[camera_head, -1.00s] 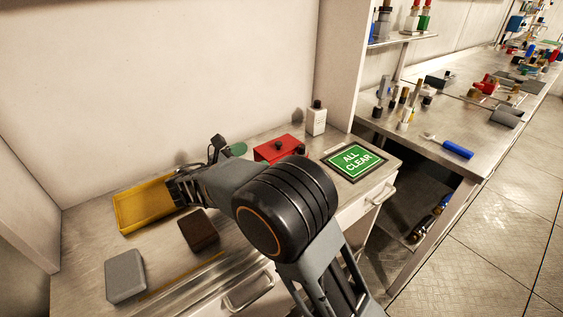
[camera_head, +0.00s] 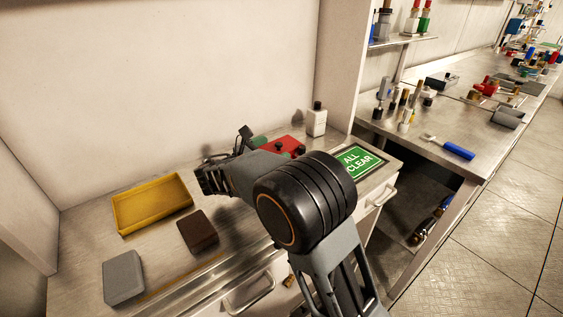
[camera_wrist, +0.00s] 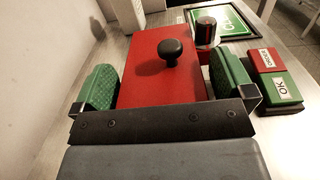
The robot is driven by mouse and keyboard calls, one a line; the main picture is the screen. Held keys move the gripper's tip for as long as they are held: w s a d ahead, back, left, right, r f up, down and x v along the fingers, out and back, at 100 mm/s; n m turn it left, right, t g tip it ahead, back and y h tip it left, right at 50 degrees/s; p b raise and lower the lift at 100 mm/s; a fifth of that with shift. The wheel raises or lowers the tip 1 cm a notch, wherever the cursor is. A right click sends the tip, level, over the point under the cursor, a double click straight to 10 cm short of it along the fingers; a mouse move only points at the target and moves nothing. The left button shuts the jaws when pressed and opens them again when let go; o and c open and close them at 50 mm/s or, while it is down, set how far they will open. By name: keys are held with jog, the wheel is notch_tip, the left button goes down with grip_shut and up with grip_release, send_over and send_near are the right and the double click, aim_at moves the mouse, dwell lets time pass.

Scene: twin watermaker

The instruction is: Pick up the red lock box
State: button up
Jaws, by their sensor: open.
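The red lock box (camera_head: 287,144) lies on the steel counter, partly hidden behind my arm in the head view. In the wrist view the red lock box (camera_wrist: 145,62) shows a flat red top with a round black knob. My gripper (camera_wrist: 164,86) is open, with one green pad on the left and one on the right of the box's near part. I cannot tell whether the pads touch it. In the head view only one green pad of my gripper (camera_head: 262,143) shows, beside the box's left end; the other is hidden.
A yellow tray (camera_head: 150,204), brown block (camera_head: 198,232) and grey block (camera_head: 123,277) lie left.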

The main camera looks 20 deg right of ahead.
jog(key=c, duration=1.2)
jog(key=shift+r, duration=0.2)
